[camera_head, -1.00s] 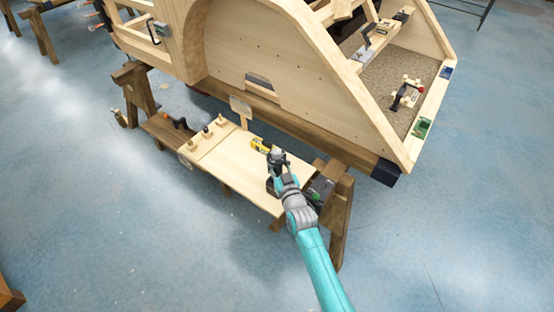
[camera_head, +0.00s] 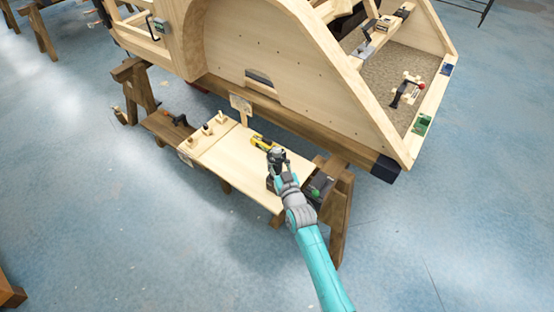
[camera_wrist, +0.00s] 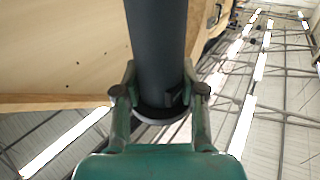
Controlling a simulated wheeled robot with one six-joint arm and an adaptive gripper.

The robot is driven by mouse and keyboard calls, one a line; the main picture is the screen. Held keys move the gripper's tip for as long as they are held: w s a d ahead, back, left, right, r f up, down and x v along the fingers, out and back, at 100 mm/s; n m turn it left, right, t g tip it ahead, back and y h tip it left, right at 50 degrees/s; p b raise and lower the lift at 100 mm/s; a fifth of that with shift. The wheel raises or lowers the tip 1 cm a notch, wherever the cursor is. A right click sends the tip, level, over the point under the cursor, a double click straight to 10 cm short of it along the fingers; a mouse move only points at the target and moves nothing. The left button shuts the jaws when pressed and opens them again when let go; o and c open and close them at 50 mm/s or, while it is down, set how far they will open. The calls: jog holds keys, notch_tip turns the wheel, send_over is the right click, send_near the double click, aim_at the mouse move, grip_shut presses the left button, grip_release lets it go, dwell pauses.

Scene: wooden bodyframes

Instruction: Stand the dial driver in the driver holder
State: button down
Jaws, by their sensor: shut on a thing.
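My gripper (camera_wrist: 160,95) is shut on a dark, round-bodied tool, which I take to be the dial driver (camera_wrist: 155,40). I cannot pick out the driver holder for certain; a dark box-like thing with green (camera_head: 319,187) is just right of my gripper.
A yellow and black tool (camera_head: 259,141) lies on the pale board (camera_head: 235,168) just behind my gripper. Small wooden pieces (camera_head: 207,129) and an orange-handled tool (camera_head: 179,119) are at the left. The big wooden bodyframe (camera_head: 250,50) rises behind. The board's middle is clear.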

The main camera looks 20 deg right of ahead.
jog(key=shift+f, duration=0.15)
dwell(0.4)
jog(key=c, duration=0.6)
grip_release()
jog(key=shift+f, duration=0.2)
jog(key=s, duration=2.3)
jog(key=shift+s, duration=0.2)
jog(key=s+r+g, duration=0.1)
jog(key=s+r, duration=0.2)
jog(key=s, duration=0.7)
jog(key=s+r+g, duration=0.1)
jog(key=s+r, duration=0.3)
jog(key=s, duration=0.6)
jog(key=s+r+g, duration=0.1)
jog(key=s+r, duration=0.3)
jog(key=s, duration=0.6)
jog(key=shift+r, duration=0.15)
